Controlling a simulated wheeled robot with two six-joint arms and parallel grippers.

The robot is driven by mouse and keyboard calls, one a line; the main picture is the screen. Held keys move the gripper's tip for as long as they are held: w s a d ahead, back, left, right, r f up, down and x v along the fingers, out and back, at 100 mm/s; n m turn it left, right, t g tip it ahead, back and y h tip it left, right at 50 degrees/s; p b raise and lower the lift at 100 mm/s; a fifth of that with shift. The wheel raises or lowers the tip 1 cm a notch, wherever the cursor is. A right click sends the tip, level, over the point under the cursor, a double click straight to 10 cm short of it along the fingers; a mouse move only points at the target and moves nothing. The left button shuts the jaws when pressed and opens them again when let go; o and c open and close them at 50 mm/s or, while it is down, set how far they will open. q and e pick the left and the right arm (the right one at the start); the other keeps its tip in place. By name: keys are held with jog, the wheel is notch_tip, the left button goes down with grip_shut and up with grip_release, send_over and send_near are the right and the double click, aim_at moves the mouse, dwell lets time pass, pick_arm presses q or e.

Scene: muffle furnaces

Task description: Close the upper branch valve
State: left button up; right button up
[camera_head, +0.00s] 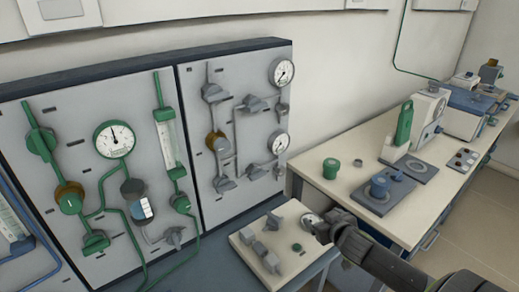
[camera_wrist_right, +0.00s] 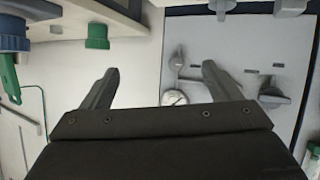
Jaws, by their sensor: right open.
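The grey pipework panel (camera_head: 245,60) stands against the wall in the head view. A grey lever valve (camera_head: 254,103) sits on its upper branch beside the upper round gauge (camera_head: 281,72); I take it as the upper branch valve. A similar valve (camera_head: 257,171) sits lower, by the lower gauge (camera_head: 279,143). My right gripper (camera_head: 322,224) is low at the right of the panel, apart from both valves. In the right wrist view its two fingers (camera_wrist_right: 158,78) are spread with nothing between them. A panel with grey handles (camera_wrist_right: 272,94) shows beyond them. My left gripper is out of view.
A small pale box with grey knobs (camera_head: 272,247) stands just left of my right gripper. A green-piped panel (camera_head: 90,100) is at left.

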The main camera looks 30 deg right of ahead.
jog(key=w+r+n+t+y, duration=0.1)
jog(key=w+r+t, duration=0.35)
jog(key=r, duration=0.95)
jog(key=n+t+y+p, duration=0.2)
jog(key=y, duration=0.3)
send_near(260, 107)
jog(key=s, duration=0.7)
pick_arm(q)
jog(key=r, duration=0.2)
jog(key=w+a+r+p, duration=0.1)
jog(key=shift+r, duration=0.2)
pick_arm(e)
jog(key=shift+g, duration=0.25)
jog(key=w, duration=1.1)
jog(key=w+a, duration=0.1)
jog(key=w, duration=0.5)
jog(key=shift+w+r, duration=0.35)
jog(key=shift+w, duration=0.05)
jog(key=c, duration=1)
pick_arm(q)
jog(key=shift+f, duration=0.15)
pick_arm(e)
jog(key=shift+f+n, duration=0.1)
jog(key=shift+n, duration=0.2)
